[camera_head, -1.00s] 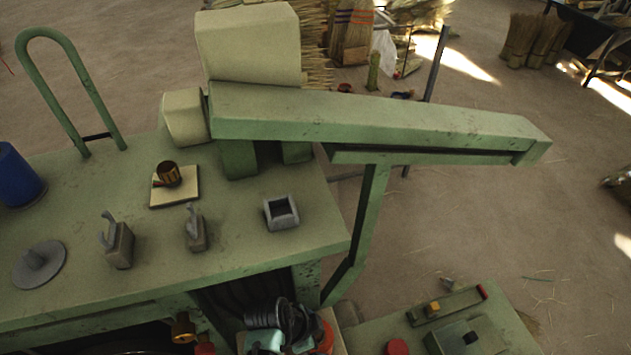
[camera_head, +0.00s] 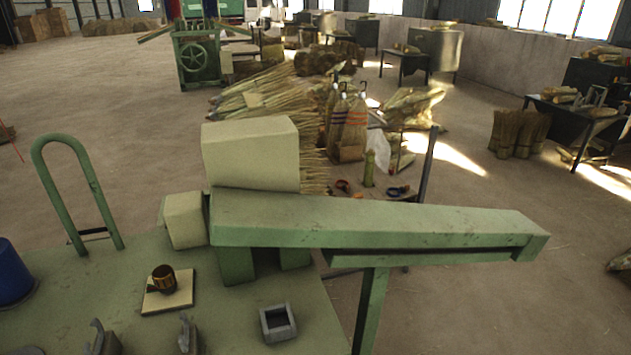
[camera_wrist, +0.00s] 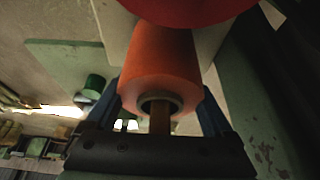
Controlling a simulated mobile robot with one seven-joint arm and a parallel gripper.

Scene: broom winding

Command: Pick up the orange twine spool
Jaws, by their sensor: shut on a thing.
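The orange twine spool (camera_wrist: 158,65) shows large in the middle of the wrist view, with its round end and centre hole facing the camera. A brownish rod (camera_wrist: 160,118) shows at the hole. My gripper (camera_wrist: 168,98) has its dark blue fingers on either side of the spool and is shut on it. The far end of the spool is hidden, and I cannot tell whether it rests on anything. Neither the orange spool nor my gripper shows in the head view.
A red rounded thing (camera_wrist: 190,8) is just beyond the spool. A green cylinder (camera_wrist: 94,88) stands to the left in the wrist view. The head view shows a green bench (camera_head: 225,315), a long green beam (camera_head: 380,222) and a blue spool (camera_head: 12,272).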

